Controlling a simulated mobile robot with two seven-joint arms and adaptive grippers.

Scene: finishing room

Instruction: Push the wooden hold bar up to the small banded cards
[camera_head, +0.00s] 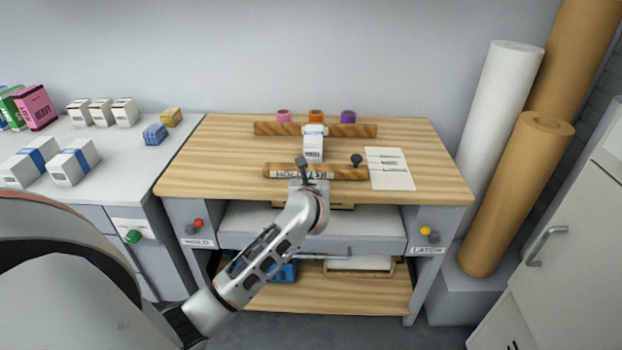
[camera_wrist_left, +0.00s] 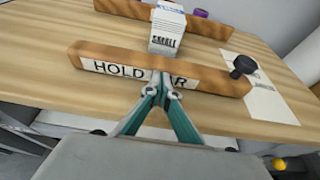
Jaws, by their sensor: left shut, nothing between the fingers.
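The wooden hold bar (camera_head: 340,173) lies across the table, with a white "HOLD BAR" label and a dark knob at its right end; it also shows in the left wrist view (camera_wrist_left: 215,78). The small banded cards (camera_head: 313,147) stand as a white stack just behind the bar's middle, and in the left wrist view (camera_wrist_left: 167,30) they sit close behind it. My left gripper (camera_wrist_left: 160,82) is shut and empty, its tips at the front of the bar, covering part of the label. I cannot tell whether it touches. My right gripper is not in view.
A second wooden bar (camera_head: 355,131) lies behind the cards, with pink, orange and purple rolls beyond it. A white printed sheet (camera_head: 389,169) lies right of the hold bar. The left counter (camera_head: 115,150) holds several boxes. The tabletop's left side is clear.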

